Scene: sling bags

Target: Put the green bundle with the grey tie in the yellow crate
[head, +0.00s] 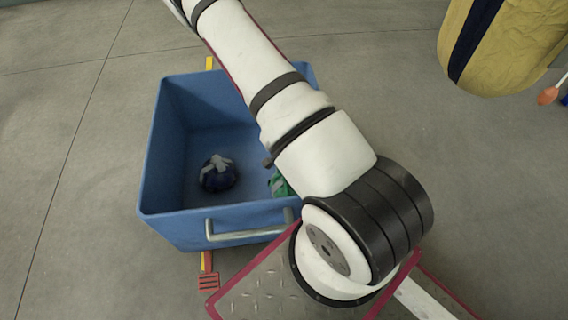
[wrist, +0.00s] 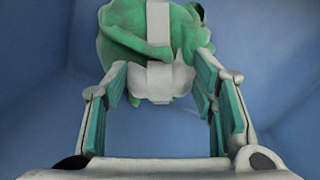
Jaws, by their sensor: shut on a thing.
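The green bundle (wrist: 122,38) with a pale grey tie (wrist: 158,40) fills the upper middle of the wrist view. My gripper (wrist: 160,88) is shut on it, one finger at each side. Blue walls surround them in the wrist view. In the head view a small part of the green bundle (head: 279,185) shows within the blue crate's outline, beside my arm. My arm hides the rest of it and my gripper there. I cannot tell how high it is above the crate floor. No yellow crate shows in either view.
The blue crate (head: 165,228) stands on the grey floor with a dark blue bundle (head: 218,178) with a grey tie inside. A large yellow bag-like thing (head: 515,45) with a dark stripe is at upper right. Floor on the left is clear.

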